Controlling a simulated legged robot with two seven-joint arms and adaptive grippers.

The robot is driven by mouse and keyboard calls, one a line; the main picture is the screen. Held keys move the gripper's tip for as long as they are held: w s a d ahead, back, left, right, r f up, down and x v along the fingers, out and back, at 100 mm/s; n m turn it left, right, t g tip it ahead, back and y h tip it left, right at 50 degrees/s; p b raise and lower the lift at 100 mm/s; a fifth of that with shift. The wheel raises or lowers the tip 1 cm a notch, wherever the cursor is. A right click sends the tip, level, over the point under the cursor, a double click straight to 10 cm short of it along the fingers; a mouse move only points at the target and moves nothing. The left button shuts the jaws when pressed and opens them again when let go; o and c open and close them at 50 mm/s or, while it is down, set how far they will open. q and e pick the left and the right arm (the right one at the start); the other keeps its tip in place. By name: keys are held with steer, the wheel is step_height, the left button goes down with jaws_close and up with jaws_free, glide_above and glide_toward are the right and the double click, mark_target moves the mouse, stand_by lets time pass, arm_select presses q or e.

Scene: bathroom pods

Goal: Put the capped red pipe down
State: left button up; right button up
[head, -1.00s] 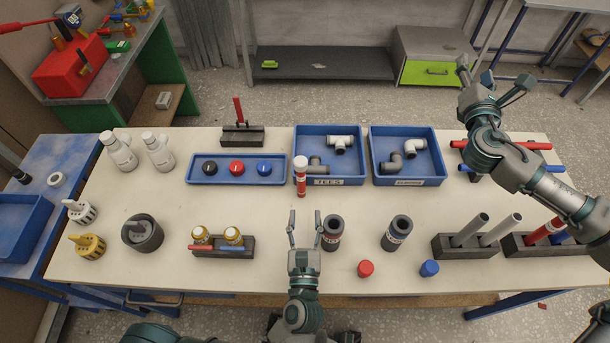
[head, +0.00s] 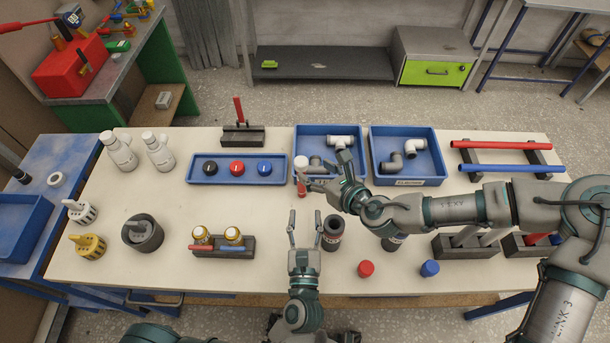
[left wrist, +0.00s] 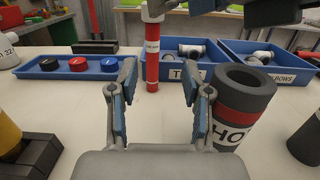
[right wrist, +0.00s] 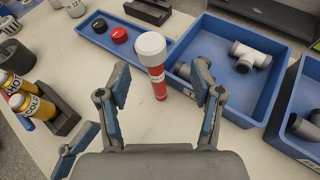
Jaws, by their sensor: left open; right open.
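The capped red pipe (head: 301,189) stands upright on the table in front of the tees tray. In the right wrist view the pipe (right wrist: 158,83) shows its white cap and a white label band. My right gripper (head: 319,168) is open at the pipe, and its fingers lie on either side of it in the right wrist view, with visible gaps. In the head view it partly hides the pipe. My left gripper (head: 305,215) is open and empty, nearer the table's front edge. In the left wrist view the pipe (left wrist: 152,68) stands beyond its fingers.
The blue tees tray (head: 298,143) and elbows tray (head: 440,166) stand behind the pipe. A long blue tray (head: 196,178) with caps is at left. A dark hot-labelled collar (left wrist: 246,95) stands right of my left gripper. Red and blue caps (head: 366,269) (head: 429,268) lie at front.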

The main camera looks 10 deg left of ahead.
mark_target(307, 168)
steer(key=x, duration=0.6)
steer(key=shift+s+f, duration=0.15)
steer(key=shift+f, duration=0.05)
steer(key=shift+d, duration=0.1)
steer(key=shift+c, duration=0.9)
jaws_close()
